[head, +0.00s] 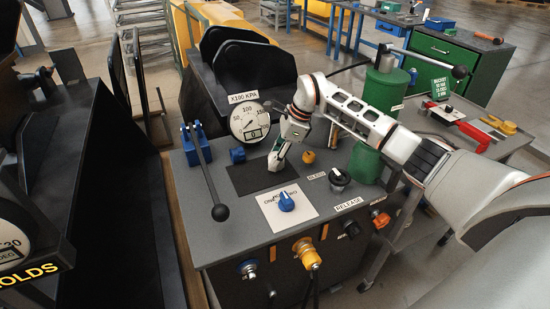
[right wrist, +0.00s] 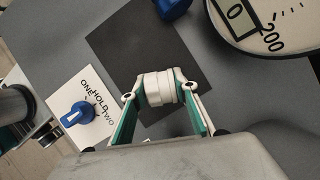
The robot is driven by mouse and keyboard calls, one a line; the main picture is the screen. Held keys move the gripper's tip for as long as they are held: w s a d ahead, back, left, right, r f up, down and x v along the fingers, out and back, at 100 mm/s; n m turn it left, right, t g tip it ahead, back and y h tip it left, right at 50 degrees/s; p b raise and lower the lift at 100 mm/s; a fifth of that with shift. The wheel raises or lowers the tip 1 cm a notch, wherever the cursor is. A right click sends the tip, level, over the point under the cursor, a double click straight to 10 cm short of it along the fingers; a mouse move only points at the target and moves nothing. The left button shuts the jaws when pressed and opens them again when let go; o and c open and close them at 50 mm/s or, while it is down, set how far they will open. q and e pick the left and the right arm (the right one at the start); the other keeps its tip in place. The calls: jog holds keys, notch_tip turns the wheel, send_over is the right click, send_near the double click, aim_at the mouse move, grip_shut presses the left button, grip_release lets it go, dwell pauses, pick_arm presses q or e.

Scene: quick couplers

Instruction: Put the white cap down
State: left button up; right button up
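The white cap (right wrist: 158,88) is a short ridged cylinder between the green-lined fingers of my right gripper (right wrist: 160,92) in the right wrist view. Both fingertips press against its sides. In the head view my right gripper (head: 277,158) points down over the black mat (head: 248,182) on the grey bench top. There I cannot tell the cap apart from the white fingers. The mat also shows behind the cap in the right wrist view (right wrist: 120,38). I cannot tell whether the cap touches it. My left gripper is not in view.
A white plate with a blue selector knob (head: 286,201) lies just in front of the mat. A black-knobbed lever (head: 207,175) is at left, a black dial (head: 339,177) at right.

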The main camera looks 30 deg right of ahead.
jog(key=o, duration=0.4)
jog(key=shift+d+r, duration=0.1)
jog(key=shift+r, duration=0.25)
jog(key=v, duration=1.1)
jog(key=shift+r, duration=0.3)
jog(key=shift+s, duration=0.15)
